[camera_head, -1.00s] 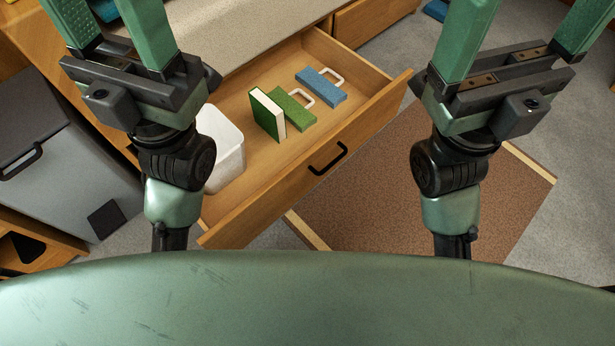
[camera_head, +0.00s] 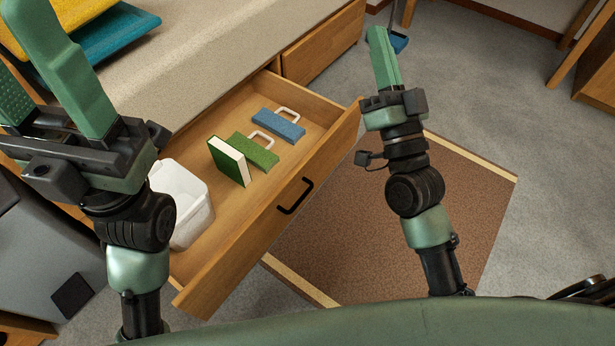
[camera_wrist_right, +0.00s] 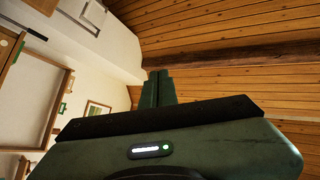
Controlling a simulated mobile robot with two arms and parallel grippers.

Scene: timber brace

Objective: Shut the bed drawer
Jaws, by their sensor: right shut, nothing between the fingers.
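The bed drawer (camera_head: 237,260) stands pulled out from under the bed, with a black bow handle (camera_head: 295,196) on its front. In it lie a white bin (camera_head: 181,203), a green book (camera_head: 227,161), a green handled item (camera_head: 256,151) and a blue handled item (camera_head: 279,124). My right gripper (camera_head: 380,42) is shut and empty, raised to the right of the drawer front and apart from it. Its shut fingers also show in the right wrist view (camera_wrist_right: 158,88). My left gripper (camera_head: 45,60) is at the upper left, its fingers apart and partly cut off by the frame edge.
The bed (camera_head: 190,50) carries yellow and blue folded cloths (camera_head: 115,35). A second drawer (camera_head: 322,48) beside the open one is closed. A brown rug (camera_head: 400,225) lies before the drawer. A grey box (camera_head: 40,250) stands at the left. Grey carpet is free at the right.

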